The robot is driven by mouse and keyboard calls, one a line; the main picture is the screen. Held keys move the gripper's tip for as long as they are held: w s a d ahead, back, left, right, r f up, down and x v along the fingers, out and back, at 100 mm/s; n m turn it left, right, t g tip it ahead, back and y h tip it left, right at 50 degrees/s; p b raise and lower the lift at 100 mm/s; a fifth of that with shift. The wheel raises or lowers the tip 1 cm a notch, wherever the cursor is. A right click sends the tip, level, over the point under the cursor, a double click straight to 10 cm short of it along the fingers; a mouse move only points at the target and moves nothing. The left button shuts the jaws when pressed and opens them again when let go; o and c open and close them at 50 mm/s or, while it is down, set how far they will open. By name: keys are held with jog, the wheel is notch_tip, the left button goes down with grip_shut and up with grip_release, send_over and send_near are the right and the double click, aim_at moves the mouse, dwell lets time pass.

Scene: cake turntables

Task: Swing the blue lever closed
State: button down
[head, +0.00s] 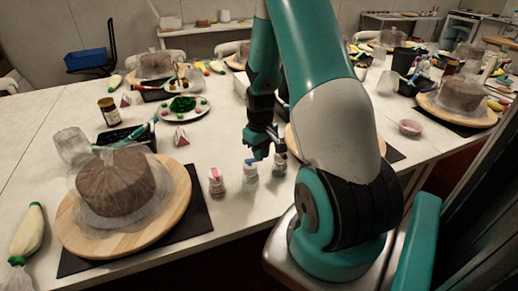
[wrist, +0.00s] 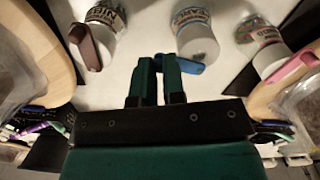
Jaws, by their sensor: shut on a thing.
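The blue lever (wrist: 192,68) belongs to the middle one of three small white jars (wrist: 198,40). It sticks out from the jar's end toward my fingers. My gripper (wrist: 158,72) is shut on the lever, with part of the blue between and behind the teal fingertips. In the head view my gripper (head: 264,150) is low over the table, right at the middle jar (head: 250,176). The lever's hinge and exact angle are hard to make out.
A jar with a brown lever (wrist: 88,50) and one with a pink lever (wrist: 292,68) flank the middle jar closely. A wrapped cake stands on a wooden turntable (head: 178,212) to the left. Another turntable is partly hidden behind my arm.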

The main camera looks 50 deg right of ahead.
jog(key=shift+s+a+m+p, duration=0.25)
jog(key=shift+a+m, duration=0.45)
jog(key=shift+m, duration=1.25)
jog(key=shift+s+a+m+p, duration=0.25)
jog(key=shift+a+m, duration=0.45)
jog(key=shift+m, duration=1.2)
jog(key=shift+s+a+m+p, duration=0.25)
jog(key=shift+a+m, duration=0.45)
jog(key=shift+m, duration=1.25)
jog(key=c, duration=1.2)
grip_release()
notch_tip(320, 180, up, 17)
jog(key=shift+a+r, duration=0.1)
jog(key=shift+r, duration=0.1)
